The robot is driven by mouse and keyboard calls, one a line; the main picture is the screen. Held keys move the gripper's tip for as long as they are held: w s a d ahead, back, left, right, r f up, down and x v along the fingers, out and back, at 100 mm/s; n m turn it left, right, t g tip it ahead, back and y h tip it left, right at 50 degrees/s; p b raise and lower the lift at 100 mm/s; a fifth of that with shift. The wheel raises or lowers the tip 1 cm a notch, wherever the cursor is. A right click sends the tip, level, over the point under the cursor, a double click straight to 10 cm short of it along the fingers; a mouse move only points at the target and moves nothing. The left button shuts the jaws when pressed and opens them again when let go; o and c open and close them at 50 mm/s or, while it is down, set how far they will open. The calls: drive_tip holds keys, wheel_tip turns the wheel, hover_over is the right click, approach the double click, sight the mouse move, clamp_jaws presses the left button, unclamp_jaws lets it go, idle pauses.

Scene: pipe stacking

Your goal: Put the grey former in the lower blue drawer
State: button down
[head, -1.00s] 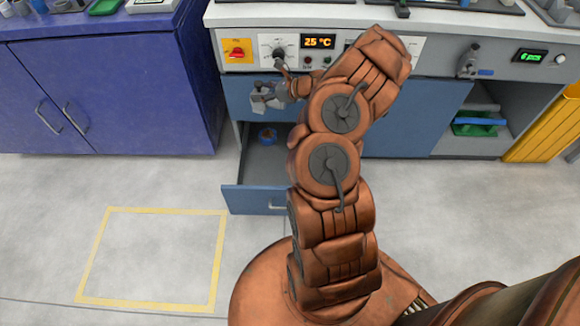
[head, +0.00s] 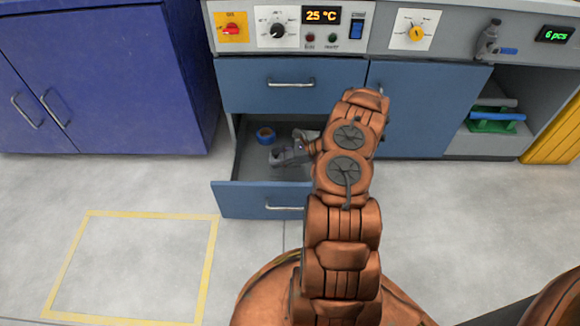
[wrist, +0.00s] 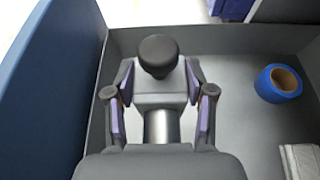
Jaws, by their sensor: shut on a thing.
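The lower blue drawer (head: 240,200) is pulled open under the shut upper blue drawer (head: 290,85). My gripper (head: 297,146) reaches into the open drawer in the head view. In the wrist view my gripper (wrist: 158,88) has its two purple-padded fingers on either side of the grey former (wrist: 150,99), a grey block with a dark rounded knob and a shiny cylinder. The former is held between the fingers, over the grey drawer floor. I cannot tell whether it touches the floor. The blue drawer front shows at the left of the wrist view (wrist: 45,85).
A blue tape roll (head: 265,135) lies at the drawer's back left; it also shows in the wrist view (wrist: 278,83). A pale folded item (wrist: 302,160) lies at the wrist view's lower right. An open shelf with a green tray (head: 497,124) stands right.

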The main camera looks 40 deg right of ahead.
drive_tip(key=shift+s+a+f, duration=0.1)
drive_tip(key=shift+a+f, duration=0.05)
drive_tip(key=shift+f, duration=0.6)
drive_tip(key=shift+f+b, duration=1.7)
drive_tip(key=shift+f, duration=2.9)
drive_tip(key=shift+f, duration=0.15)
drive_tip(key=shift+c, duration=2)
unclamp_jaws()
